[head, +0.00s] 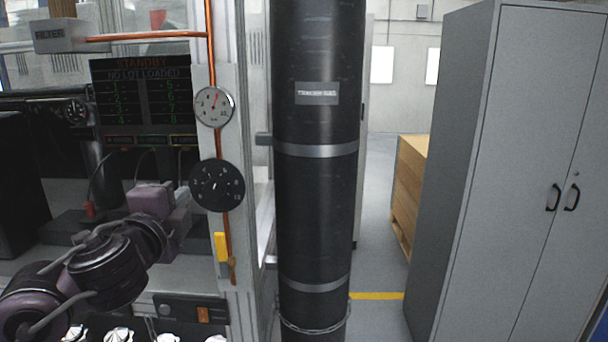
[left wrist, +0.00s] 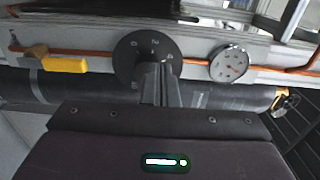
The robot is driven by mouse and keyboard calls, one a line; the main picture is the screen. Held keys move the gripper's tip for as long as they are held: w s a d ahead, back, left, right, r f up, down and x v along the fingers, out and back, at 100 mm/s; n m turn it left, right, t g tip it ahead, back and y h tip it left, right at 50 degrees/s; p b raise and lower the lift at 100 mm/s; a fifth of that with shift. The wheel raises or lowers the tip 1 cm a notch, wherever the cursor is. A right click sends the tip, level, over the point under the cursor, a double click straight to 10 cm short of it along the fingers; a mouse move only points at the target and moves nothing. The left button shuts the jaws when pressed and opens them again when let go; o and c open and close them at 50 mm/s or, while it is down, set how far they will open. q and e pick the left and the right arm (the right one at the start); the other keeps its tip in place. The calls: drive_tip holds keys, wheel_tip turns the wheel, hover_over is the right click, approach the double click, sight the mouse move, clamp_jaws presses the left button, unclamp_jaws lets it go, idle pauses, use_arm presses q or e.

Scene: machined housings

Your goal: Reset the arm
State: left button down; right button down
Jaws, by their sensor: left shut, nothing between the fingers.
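My left arm comes in from the lower left in the head view. Its gripper (head: 184,195) is in front of the machine, just left of a black numbered dial (head: 217,185). In the left wrist view the fingers (left wrist: 160,84) are together with nothing between them. They overlap the lower part of the dial (left wrist: 143,57) there; I cannot tell whether they touch it. My right gripper is in neither view.
A white gauge (head: 214,107) and a yellow handle (head: 221,247) sit by the copper pipe on the machine's post. A display (head: 143,95) reads STANDBY. A thick black column (head: 318,200) stands right of the post. Grey cabinets (head: 520,190) stand at the right, with floor between.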

use_arm(q)
drive_tip(key=shift+s, duration=0.4)
drive_tip(key=shift+w+f, duration=0.1)
